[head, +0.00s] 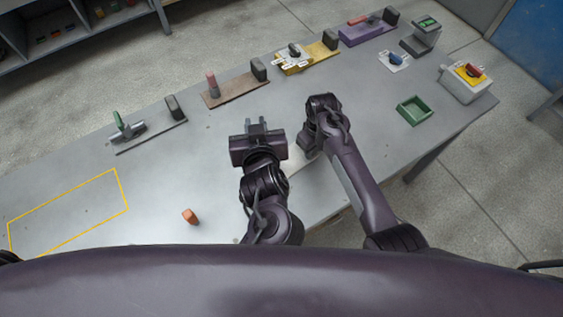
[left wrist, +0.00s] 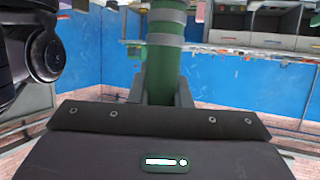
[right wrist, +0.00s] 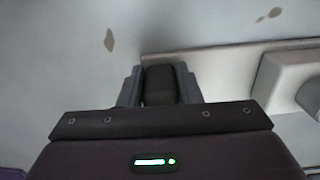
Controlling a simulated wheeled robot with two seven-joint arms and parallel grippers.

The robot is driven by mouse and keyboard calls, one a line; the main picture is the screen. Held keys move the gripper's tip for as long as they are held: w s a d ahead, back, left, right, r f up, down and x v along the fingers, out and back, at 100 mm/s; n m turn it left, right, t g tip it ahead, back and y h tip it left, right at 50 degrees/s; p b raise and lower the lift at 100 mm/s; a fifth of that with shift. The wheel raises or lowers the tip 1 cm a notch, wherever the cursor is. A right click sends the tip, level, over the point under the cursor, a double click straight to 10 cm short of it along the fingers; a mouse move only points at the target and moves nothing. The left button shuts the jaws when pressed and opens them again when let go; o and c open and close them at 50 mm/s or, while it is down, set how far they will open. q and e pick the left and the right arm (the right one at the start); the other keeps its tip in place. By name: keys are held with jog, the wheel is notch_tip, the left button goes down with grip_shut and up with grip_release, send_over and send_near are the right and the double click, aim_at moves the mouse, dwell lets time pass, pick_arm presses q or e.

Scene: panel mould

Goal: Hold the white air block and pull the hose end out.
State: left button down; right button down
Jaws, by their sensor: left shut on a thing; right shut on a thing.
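My left gripper (head: 257,127) is shut on a green cylindrical piece with grey bands, the hose end (left wrist: 163,55), which stands up between the fingers in the left wrist view. My right gripper (right wrist: 159,88) is shut on a dark upright block (right wrist: 159,86) beside a pale plate (right wrist: 222,68). A pale block with a round part, apparently the white air block (right wrist: 285,80), sits on that plate, to the right in the right wrist view. In the head view my arms largely hide the air block, and the hose end cannot be made out there.
Along the table's (head: 180,165) far side stand a green-handled fixture (head: 127,128), a brown plate (head: 235,90), a yellow plate (head: 308,57) and a purple plate (head: 368,33). A green tray (head: 413,110) lies right. An orange piece (head: 189,216) is near the front. A yellow outline marks the clear left area.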

jog(key=c, duration=0.9)
grip_release()
jog(key=shift+c, duration=0.2)
notch_tip(320, 180, up, 8)
jog(key=shift+f, duration=0.25)
